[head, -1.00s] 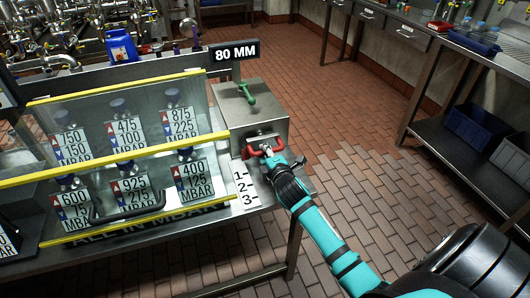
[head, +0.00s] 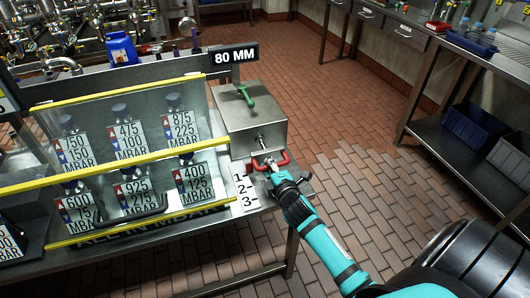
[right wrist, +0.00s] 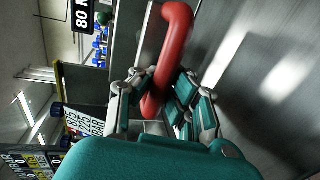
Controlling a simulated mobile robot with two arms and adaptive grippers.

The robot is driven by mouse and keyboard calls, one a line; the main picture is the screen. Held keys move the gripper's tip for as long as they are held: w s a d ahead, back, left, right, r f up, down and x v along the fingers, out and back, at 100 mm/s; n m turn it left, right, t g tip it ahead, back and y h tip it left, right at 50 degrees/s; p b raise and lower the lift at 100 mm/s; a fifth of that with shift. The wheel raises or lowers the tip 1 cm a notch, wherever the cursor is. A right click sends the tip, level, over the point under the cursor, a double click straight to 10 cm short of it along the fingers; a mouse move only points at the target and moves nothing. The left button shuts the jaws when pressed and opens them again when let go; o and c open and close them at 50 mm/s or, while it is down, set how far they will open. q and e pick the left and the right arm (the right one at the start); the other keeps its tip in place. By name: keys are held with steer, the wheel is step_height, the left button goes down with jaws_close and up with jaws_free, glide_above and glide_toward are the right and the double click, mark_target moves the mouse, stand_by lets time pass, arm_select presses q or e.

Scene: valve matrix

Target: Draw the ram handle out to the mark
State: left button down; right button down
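The red ram handle (head: 284,160) is in front of the grey metal box (head: 250,118), with a short length of bare rod (head: 261,143) showing between them. My right gripper (head: 271,167) is at the handle's middle. In the right wrist view the red handle (right wrist: 176,40) passes between the fingers of the gripper (right wrist: 160,88), which look closed around it. A white scale with marks 1, 2 and 3 (head: 245,190) lies left of the handle, which is about level with 1. The sign above the box (head: 235,54) reads 80 MM. My left gripper is out of view.
A green lever (head: 246,95) sits on top of the box. A clear panel with yellow rails (head: 120,155) and several mbar labels stands to the left. The brick floor (head: 375,200) to the right is open, with a shelved bench (head: 440,140) beyond.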

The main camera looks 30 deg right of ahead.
steer(key=shift+s+a+r, duration=0.1)
steer(key=shift+s+r, duration=0.05)
steer(key=shift+s, duration=0.35)
steer(key=shift+w, duration=0.1)
steer(key=c, duration=1.2)
jaws_free()
steer(key=shift+c, duration=0.2)
steer(key=v, duration=1.2)
